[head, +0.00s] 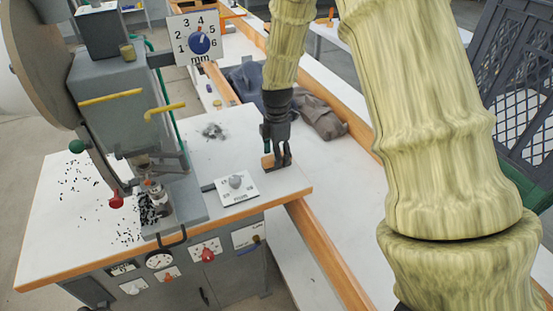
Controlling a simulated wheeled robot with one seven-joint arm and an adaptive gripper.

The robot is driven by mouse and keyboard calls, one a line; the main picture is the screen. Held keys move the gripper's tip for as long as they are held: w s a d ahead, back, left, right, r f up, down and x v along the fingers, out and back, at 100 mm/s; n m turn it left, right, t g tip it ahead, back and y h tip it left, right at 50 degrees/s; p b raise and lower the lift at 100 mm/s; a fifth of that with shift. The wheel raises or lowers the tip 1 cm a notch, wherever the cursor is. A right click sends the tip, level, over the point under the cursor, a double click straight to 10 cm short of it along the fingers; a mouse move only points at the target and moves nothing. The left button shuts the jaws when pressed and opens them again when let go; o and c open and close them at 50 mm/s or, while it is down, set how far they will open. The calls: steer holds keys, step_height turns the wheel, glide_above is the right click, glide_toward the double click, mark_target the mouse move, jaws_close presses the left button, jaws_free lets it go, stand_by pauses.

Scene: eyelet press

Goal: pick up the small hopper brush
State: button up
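My gripper (276,157) points down over the right part of the white press table, near its right edge. A small tan, wood-coloured piece (267,162) shows at its fingertips, low on their left side; it looks like part of the small hopper brush. The dark fingers cover the rest of it, and no bristles can be made out. I cannot tell whether the fingers are closed on it or only stand around it.
The grey eyelet press (108,100) stands left on the white table (60,225). Black bits are scattered around the press. A dark grey crate (515,80) stands far right.

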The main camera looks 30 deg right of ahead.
steer(key=shift+f, duration=1.05)
steer(key=c, duration=1.1)
steer(key=shift+c, duration=0.2)
steer(key=shift+r, duration=0.1)
steer(key=shift+r+b, duration=0.6)
steer(key=shift+r, duration=1.05)
steer(key=s+a+b, duration=0.1)
steer(key=s+b, duration=0.2)
steer(key=s, duration=1.5)
steer(key=shift+b, duration=0.35)
